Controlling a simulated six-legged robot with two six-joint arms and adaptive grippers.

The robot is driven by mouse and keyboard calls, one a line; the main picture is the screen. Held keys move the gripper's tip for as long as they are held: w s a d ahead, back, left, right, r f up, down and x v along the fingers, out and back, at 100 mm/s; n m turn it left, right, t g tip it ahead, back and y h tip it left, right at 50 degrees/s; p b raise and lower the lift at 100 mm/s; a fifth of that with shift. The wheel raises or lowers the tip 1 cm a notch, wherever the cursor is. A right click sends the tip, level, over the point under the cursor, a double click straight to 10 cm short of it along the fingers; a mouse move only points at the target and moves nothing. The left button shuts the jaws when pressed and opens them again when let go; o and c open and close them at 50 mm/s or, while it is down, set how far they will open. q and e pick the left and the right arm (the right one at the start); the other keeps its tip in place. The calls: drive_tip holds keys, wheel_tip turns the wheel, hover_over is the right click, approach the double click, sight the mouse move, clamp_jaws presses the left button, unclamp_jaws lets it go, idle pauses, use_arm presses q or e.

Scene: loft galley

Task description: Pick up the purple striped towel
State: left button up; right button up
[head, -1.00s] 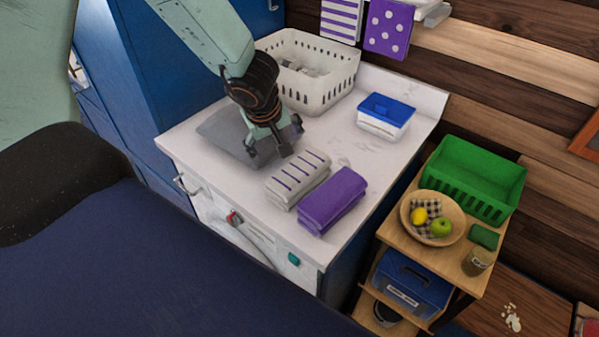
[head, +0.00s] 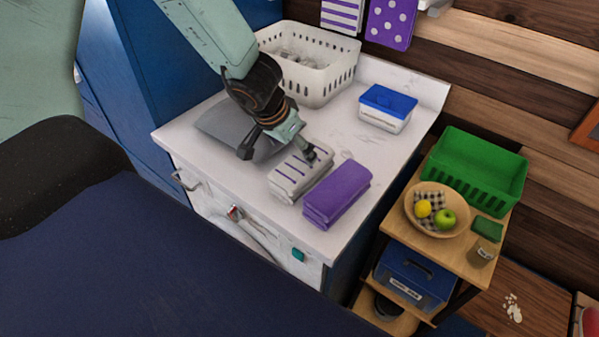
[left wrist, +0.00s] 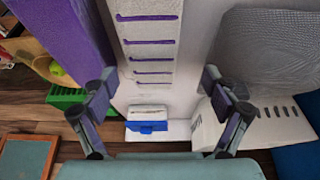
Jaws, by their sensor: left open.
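The folded purple striped towel (head: 289,181), white with thin purple stripes, lies flat on the white counter. In the left wrist view the striped towel (left wrist: 150,45) runs between the two fingers. My left gripper (head: 278,151) is open and tilted over the towel's far-left part, one finger on each side in the picture. In the left wrist view my left gripper (left wrist: 160,88) is spread wide and holds nothing. I cannot tell whether a finger touches the towel. My right gripper is not in view.
A folded solid purple towel (head: 337,194) lies close beside the striped one. A grey flat item (head: 213,124), a white basket (head: 322,85) and a blue-lidded box (head: 388,108) share the counter (head: 365,150). Another striped towel (head: 341,14) hangs on the wall. A wooden cart stands right.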

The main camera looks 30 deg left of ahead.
sight(303, 161)
use_arm(q)
drive_tip(key=shift+w+d+f, duration=0.25)
drive_tip(key=shift+w+f, duration=0.15)
drive_tip(key=shift+f, duration=0.1)
drive_tip(key=shift+w+d+f+b, duration=0.1)
drive_tip(key=shift+d+f+b, duration=0.05)
drive_tip(key=shift+b, duration=0.2)
drive_tip(key=shift+d+f+b, duration=0.2)
drive_tip(key=shift+f+b, duration=0.35)
drive_tip(key=shift+b, duration=0.15)
drive_tip(key=shift+a+f+b, duration=0.1)
drive_tip(key=shift+f+b, duration=0.7)
drive_tip(key=shift+w+f+b, duration=0.5)
drive_tip(key=shift+w+f, duration=0.1)
drive_tip(key=shift+f, duration=0.2)
drive_tip(key=shift+w+d, duration=0.15)
drive_tip(key=shift+d, duration=0.05)
drive_tip(key=shift+r, duration=0.1)
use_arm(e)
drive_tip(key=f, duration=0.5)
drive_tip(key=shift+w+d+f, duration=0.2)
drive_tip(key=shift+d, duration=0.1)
